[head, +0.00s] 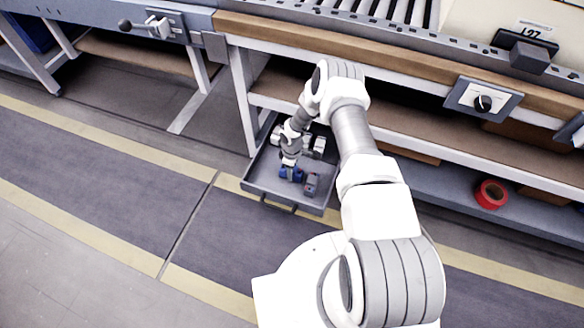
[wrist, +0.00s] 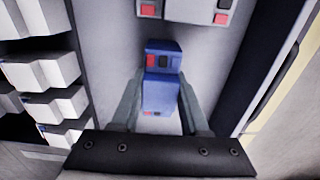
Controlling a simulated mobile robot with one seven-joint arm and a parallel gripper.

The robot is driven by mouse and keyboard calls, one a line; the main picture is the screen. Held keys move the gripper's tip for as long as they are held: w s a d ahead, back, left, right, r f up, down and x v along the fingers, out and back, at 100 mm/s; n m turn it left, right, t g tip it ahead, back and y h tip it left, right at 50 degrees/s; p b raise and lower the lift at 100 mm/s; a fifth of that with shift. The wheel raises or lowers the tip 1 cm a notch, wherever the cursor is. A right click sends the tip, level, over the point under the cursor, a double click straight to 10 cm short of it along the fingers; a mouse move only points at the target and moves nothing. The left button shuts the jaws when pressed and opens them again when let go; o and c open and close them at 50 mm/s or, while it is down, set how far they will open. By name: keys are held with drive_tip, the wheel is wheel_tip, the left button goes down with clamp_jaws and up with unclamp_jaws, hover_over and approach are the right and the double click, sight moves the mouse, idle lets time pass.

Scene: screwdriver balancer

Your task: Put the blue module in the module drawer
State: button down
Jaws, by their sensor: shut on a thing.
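The blue module (wrist: 162,88) is between the two fingers of my gripper (wrist: 160,105) in the wrist view, with small red parts on its faces. In the head view the blue module (head: 291,174) shows inside the open drawer (head: 262,183), near its front. My gripper (head: 290,160) is shut on it, at or just above the drawer's grey floor; I cannot tell if it touches. The arm's wrist hides part of the drawer's back.
A grey module (head: 311,184) sits to the right in the drawer, and it shows in the wrist view (wrist: 200,10). Several white modules (wrist: 52,72) stand in a row at the left. A red tape roll (head: 491,194) lies on the lower shelf.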

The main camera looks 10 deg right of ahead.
drive_tip(key=shift+c, duration=1.7)
unclamp_jaws()
wheel_tip(320, 180, up, 17)
drive_tip(key=p, duration=0.6)
drive_tip(key=shift+r, duration=0.15)
